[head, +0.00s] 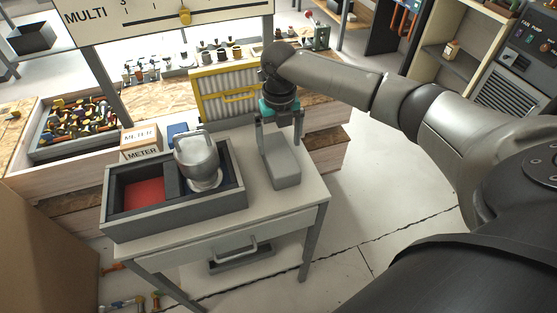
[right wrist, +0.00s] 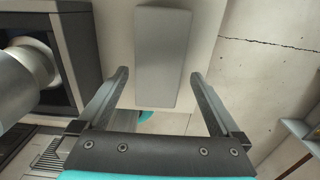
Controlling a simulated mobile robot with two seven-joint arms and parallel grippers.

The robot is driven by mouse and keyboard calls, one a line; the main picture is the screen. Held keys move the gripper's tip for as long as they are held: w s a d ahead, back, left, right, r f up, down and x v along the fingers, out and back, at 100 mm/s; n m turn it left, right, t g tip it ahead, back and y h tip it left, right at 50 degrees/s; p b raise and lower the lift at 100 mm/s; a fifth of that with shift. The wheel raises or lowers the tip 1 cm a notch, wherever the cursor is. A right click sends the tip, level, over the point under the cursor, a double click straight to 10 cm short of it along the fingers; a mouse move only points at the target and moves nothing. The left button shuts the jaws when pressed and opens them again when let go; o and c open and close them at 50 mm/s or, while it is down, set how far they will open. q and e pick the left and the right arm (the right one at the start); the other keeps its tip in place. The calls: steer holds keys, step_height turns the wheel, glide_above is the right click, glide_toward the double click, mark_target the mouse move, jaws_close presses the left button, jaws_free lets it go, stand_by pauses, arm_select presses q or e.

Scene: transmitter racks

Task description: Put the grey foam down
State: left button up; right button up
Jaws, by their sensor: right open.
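The grey foam (head: 284,168) is a plain oblong block on the right part of the light tabletop (head: 257,203). It also shows in the right wrist view (right wrist: 162,55), lying between the lines of the two fingers. My right gripper (head: 279,138) is open above the foam, with one finger on each side of its far end. In the right wrist view, a gap shows between each fingertip and the foam, and the gripper (right wrist: 159,76) holds nothing. My left gripper is not in view.
The tabletop's front right is clear.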

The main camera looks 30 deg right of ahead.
mark_target(278, 153)
steer(key=shift+f, duration=0.35)
step_height(278, 153, down, 4)
steer(key=shift+w+f+b, duration=0.1)
steer(key=shift+f+b, duration=0.15)
steer(key=shift+b, duration=0.45)
steer(key=shift+c, duration=0.4)
steer(key=shift+c, duration=0.8)
steer(key=shift+r, duration=0.1)
steer(key=c, duration=0.8)
steer(key=shift+r, duration=0.1)
step_height(278, 153, up, 20)
steer(key=p, duration=0.4)
